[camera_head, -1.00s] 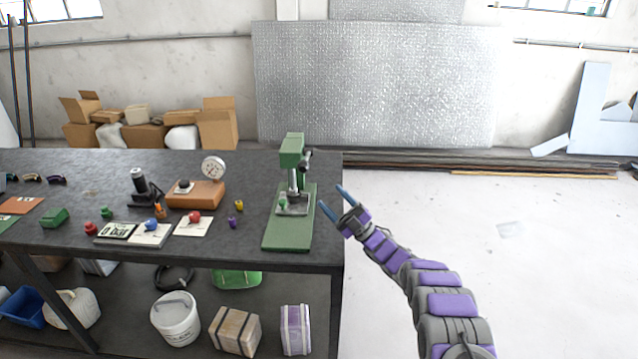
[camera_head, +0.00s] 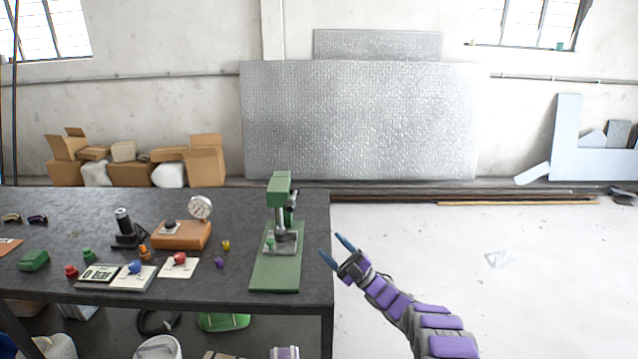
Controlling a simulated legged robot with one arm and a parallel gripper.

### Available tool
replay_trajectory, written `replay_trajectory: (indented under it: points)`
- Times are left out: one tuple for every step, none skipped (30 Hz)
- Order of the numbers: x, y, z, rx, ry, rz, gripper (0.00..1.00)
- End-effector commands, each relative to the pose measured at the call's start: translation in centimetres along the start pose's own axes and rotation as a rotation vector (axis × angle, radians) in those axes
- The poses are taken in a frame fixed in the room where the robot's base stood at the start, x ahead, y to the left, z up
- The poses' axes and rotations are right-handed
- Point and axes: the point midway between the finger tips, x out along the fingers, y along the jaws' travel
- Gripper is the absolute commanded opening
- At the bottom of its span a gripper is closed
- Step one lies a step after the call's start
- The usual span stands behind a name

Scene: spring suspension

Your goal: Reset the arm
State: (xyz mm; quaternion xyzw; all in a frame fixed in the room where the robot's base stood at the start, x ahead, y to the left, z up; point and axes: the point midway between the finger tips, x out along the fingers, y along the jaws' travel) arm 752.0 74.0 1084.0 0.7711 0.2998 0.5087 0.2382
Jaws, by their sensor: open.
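My gripper (camera_head: 336,250) is at the end of my purple and grey arm, just off the right end of the dark workbench (camera_head: 110,204). Its two blue fingers are apart and nothing is between them. It points up and left, and in the picture it lies to the right of a green press (camera_head: 281,195) on a green base (camera_head: 272,273). The gripper appears clear of the press and the bench.
Cardboard boxes (camera_head: 205,162) and a grey panel (camera_head: 360,120) are behind. The floor at right (camera_head: 540,270) is mostly clear.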

Motion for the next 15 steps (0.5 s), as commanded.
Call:
replay_trajectory:
  points:
    - [0.8,0.7,0.4,-0.007,-0.031,-0.008,0.61]
    - [1.1,1.1,0.9,-0.009,-0.060,-0.013,0.61]
    - [1.7,1.7,1.6,-0.014,-0.106,-0.021,0.61]
    - [2.2,2.4,2.0,-0.018,-0.142,-0.027,0.61]
    - [2.5,3.0,2.7,-0.020,-0.187,-0.032,0.61]
    - [2.9,3.7,3.4,-0.022,-0.243,-0.037,0.61]
    - [3.3,4.5,3.9,-0.026,-0.288,-0.041,0.61]
    - [3.7,5.1,4.3,-0.029,-0.327,-0.044,0.61]
    - [3.9,5.8,5.0,-0.031,-0.388,-0.047,0.61]
    - [4.1,6.5,5.3,-0.032,-0.429,-0.048,0.61]
    - [4.2,7.1,5.7,-0.033,-0.475,-0.050,0.61]
    - [4.3,8.0,6.1,-0.033,-0.530,-0.048,0.61]
    - [4.4,8.6,6.3,-0.034,-0.573,-0.048,0.61]
    - [4.5,9.3,6.4,-0.034,-0.613,-0.046,0.61]
    - [4.3,9.9,6.7,-0.030,-0.673,-0.044,0.61]
